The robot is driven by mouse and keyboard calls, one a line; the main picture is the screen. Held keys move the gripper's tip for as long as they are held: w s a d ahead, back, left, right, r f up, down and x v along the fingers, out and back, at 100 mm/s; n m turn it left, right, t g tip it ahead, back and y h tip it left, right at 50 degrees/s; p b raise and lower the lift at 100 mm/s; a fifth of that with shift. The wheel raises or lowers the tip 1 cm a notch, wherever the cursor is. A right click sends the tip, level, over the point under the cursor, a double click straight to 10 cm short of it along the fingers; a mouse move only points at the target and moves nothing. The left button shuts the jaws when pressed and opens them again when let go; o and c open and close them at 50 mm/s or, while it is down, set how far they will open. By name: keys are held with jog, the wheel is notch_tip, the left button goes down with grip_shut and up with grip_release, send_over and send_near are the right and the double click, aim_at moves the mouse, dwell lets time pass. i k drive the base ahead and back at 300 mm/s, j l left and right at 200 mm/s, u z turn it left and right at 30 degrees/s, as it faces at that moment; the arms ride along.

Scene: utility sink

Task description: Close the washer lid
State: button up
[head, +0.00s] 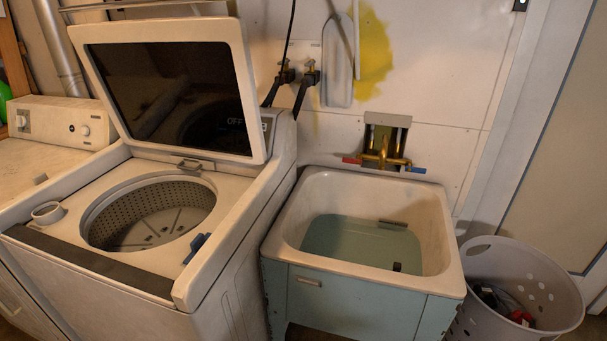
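The washer (230,271) is a white top-loader at the left. Its lid (168,98) stands raised and tilted back at the rear of the machine, with a white frame and a dark glass panel. The round drum opening (150,213) is uncovered and its perforated tub looks empty. A small latch (189,166) shows at the back of the opening, just under the lid's lower edge. A blue piece (196,247) sits at the opening's front right. My gripper is not in view.
A utility sink (311,263) with a blue-green cabinet stands close at the washer's right. A laundry basket (545,289) is at the far right. Another white machine (60,118) adjoins the washer's left. Hoses and taps (309,75) are on the wall behind.

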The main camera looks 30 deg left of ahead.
aim_at(185, 85)
jog(key=u, duration=1.65)
